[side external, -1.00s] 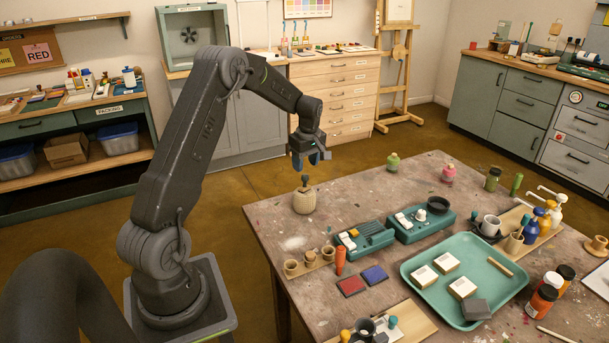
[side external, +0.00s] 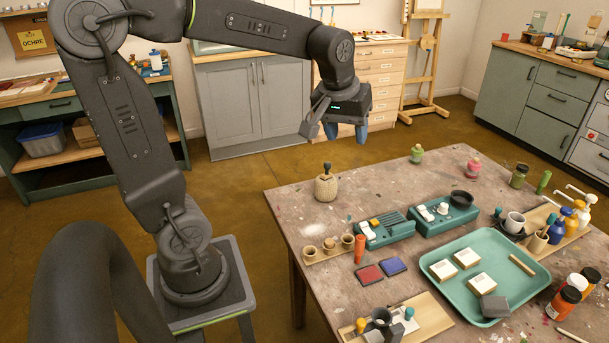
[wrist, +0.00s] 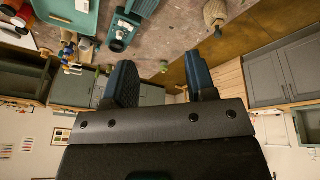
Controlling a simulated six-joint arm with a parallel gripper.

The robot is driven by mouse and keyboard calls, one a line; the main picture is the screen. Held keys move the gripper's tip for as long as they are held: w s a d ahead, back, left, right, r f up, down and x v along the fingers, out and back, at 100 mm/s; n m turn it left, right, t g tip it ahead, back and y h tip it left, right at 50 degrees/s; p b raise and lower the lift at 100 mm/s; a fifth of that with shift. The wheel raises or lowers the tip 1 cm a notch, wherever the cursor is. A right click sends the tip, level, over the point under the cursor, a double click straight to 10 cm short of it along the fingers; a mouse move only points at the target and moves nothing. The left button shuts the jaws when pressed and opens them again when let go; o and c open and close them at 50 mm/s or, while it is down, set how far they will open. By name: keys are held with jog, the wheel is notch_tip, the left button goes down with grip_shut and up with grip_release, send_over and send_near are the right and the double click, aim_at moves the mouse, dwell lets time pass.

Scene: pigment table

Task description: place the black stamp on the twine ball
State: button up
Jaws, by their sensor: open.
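The twine ball (side external: 326,189), beige and rounded, sits at the far left corner of the table. A small dark stamp (side external: 327,167) stands upright on top of it. In the wrist view the twine ball (wrist: 214,11) is at the top, with the dark stamp (wrist: 218,31) projecting from it. My gripper (side external: 346,132) is open and empty, with blue fingers. It hangs above and to the right of the ball and stamp in the side view, clear of both. The stamp's underside is hidden.
The paint-marked table (side external: 310,285) holds two teal boxes (side external: 384,230), a teal tray (side external: 455,302) with pale blocks, red and blue pads, small cups and several bottles (side external: 571,304). Bare tabletop lies around the ball.

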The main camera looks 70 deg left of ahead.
jog(key=s+d+f+m+t+h, duration=0.1)
jog(key=s+d+m+t, duration=0.1)
jog(key=s+d+m, duration=0.6)
jog(key=s+d, duration=0.1)
jog(key=s, duration=0.3)
jog(key=shift+s+d+f, duration=0.2)
jog(key=shift+s+d, duration=0.1)
jog(key=shift+s, duration=0.1)
dwell(0.3)
